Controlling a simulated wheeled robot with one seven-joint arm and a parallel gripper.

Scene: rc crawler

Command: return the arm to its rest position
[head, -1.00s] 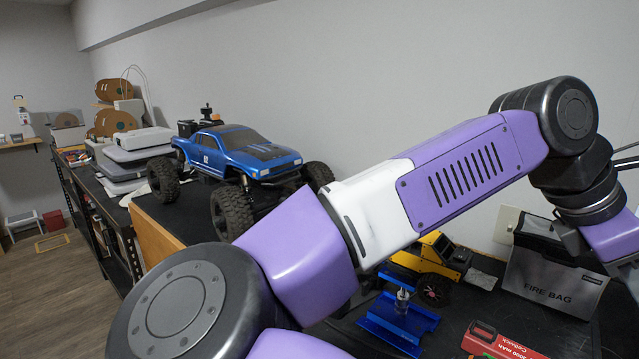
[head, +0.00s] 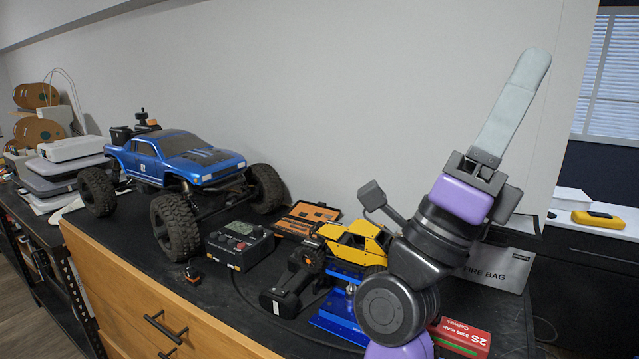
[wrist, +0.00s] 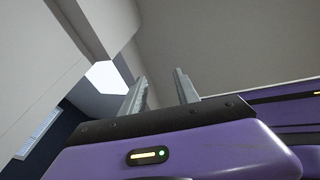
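My gripper (head: 533,65) is raised at the right of the head view, with its pale grey fingers pointing up in front of the wall. In the wrist view my gripper (wrist: 161,85) shows two fingers apart with nothing between them. My purple and black arm is folded upright at the lower right of the head view. It hides part of the grey fire bag (head: 498,268) behind it.
A black-topped bench holds a blue monster truck (head: 195,158), a charger (head: 240,243), a black controller (head: 292,280), a yellow crawler (head: 352,243), a blue stand (head: 338,318) and a red battery box (head: 462,336). Wooden drawers (head: 150,300) form its front. The air above is clear.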

